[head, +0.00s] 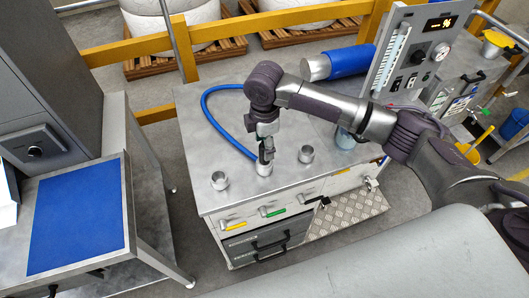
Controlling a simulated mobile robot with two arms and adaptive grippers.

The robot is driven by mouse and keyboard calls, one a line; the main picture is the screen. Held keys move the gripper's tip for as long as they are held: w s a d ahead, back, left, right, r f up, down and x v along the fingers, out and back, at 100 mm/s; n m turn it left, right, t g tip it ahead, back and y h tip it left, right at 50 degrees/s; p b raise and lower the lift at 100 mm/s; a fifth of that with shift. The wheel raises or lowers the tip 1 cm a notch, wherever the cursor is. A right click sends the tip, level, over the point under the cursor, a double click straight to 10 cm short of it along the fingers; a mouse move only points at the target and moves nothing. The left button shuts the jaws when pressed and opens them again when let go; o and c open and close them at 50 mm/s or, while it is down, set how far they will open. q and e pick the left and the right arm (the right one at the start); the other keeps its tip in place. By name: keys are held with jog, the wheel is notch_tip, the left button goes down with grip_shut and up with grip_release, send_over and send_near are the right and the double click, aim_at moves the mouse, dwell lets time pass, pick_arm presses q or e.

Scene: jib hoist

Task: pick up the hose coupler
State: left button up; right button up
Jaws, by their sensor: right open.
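A blue hose (217,124) loops over the grey metal bench top. Its front end runs to a short silver cylinder (264,169), which looks like the hose coupler and stands upright near the bench's front. My right gripper (267,157) points down right at the top of this cylinder. It is open, and its fingers overlap the cylinder's upper part and the hose end in the view. I cannot tell whether they touch it. My left gripper is not in view.
Similar silver cylinders stand close by, one at the left (219,181) and one at the right (306,154). A blue-wrapped silver cylinder (346,62) lies at the back. A control panel (412,62) stands at the right. A side table with a blue mat (75,217) is at the left.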

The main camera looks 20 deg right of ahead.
jog(key=shift+s+f+p, duration=0.1)
jog(key=shift+f+p, duration=0.45)
jog(key=shift+f, duration=1.45)
grip_shut()
